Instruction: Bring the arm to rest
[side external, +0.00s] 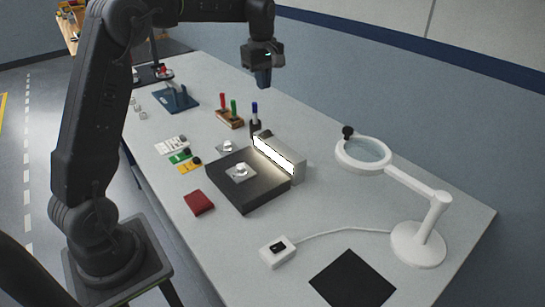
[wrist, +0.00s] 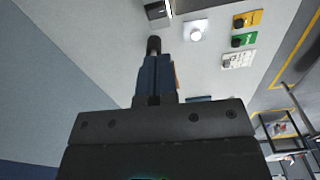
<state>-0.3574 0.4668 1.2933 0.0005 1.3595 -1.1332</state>
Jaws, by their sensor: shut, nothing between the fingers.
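My gripper (side external: 263,78) hangs in the air above the far part of the table in the side external view, its fingers pointing down. In the wrist view the blue fingers of my gripper (wrist: 154,75) are together with nothing held between them. No object touches the gripper. My arm stretches from its base at the lower left, up and over to the right.
On the table (side external: 330,215) stand a dark block (side external: 245,197) with a bright metal part, a lit lamp bar (side external: 280,155), a pen holder (side external: 230,122), a blue stand (side external: 177,97), coloured cards (side external: 180,157), a red pad (side external: 199,202) and a magnifier lamp (side external: 418,243).

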